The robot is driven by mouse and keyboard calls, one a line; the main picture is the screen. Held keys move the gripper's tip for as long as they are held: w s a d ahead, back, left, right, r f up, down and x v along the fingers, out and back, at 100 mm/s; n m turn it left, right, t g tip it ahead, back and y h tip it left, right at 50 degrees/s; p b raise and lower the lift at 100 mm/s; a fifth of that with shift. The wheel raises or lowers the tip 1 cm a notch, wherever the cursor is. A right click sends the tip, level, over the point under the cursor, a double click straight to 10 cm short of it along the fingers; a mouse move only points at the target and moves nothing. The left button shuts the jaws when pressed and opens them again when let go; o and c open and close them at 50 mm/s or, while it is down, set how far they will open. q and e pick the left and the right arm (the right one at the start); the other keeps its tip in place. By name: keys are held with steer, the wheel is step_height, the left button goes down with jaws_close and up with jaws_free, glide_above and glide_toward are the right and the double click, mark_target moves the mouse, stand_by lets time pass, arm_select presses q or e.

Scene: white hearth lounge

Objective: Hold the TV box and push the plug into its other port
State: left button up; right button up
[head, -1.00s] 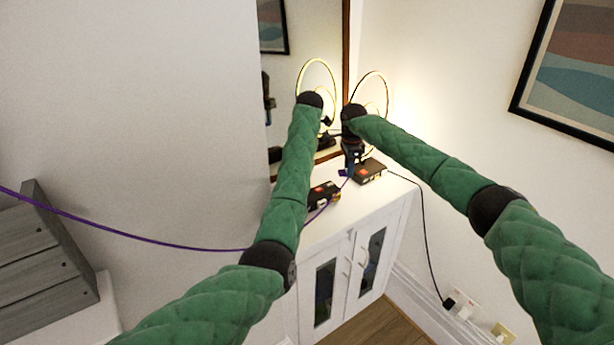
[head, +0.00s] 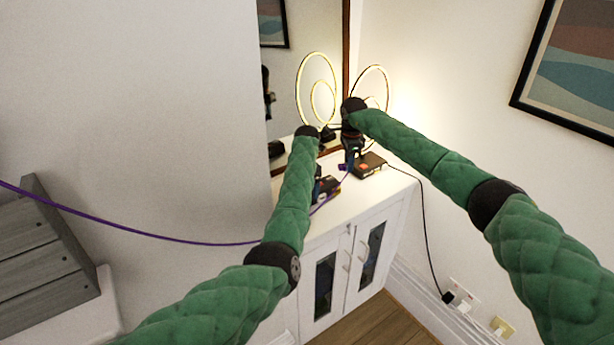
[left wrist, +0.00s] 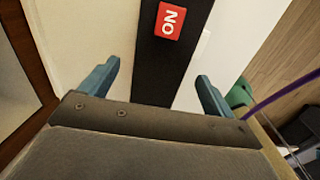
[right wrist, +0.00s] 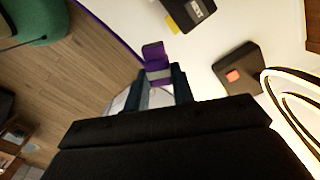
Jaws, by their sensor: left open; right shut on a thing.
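A dark box with a red ON label (left wrist: 172,62), seemingly the TV box, lies on the white cabinet. In the head view this box (head: 331,186) is partly hidden by my left arm. My left gripper (left wrist: 158,72) is open above it, with one blue finger on each side of it and a gap at each side. My right gripper (right wrist: 160,76) is shut on a purple plug (right wrist: 153,52) and holds it above the cabinet, apart from the box. In the right wrist view the same box (right wrist: 180,12) appears at the top, with a yellow part at its edge.
A second dark box with an orange-red label (head: 370,165) lies to the right, beside a ring lamp (head: 372,78). A black cord (head: 423,225) runs from it to the wall socket. A purple cable (head: 150,234) hangs across the left. A mirror stands behind the cabinet (head: 350,208).

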mark_target(326, 190)
arm_select(q)
steer(key=shift+f, duration=2.7)
steer(key=c, duration=1.4)
arm_select(e)
steer(key=s+d+f+m, duration=0.1)
steer(key=f+m, duration=0.3)
steer(key=s+f+m, duration=0.2)
steer(key=f+m, duration=0.1)
steer(key=f, duration=0.1)
steer(key=s+d+f+m, duration=0.1)
steer(key=s+f+m, duration=0.1)
steer(key=f+m, duration=0.2)
steer(key=shift+s+d+f+m, duration=0.1)
steer(key=shift+d+f+m, duration=0.05)
steer(key=shift+d+m, duration=0.2)
steer(key=shift+s+f+m, duration=0.25)
steer(key=shift+f+m, duration=0.2)
steer(key=shift+f, duration=0.05)
steer(key=shift+w, duration=0.1)
steer(key=shift+w+a, duration=0.75)
steer(key=shift+w, duration=0.25)
steer(key=shift+w+a, duration=0.7)
steer(key=shift+w, duration=0.3)
steer(key=shift+w+a+r, duration=0.1)
steer(key=shift+w+a, duration=0.45)
steer(key=shift+w, duration=0.15)
steer(key=o, duration=1)
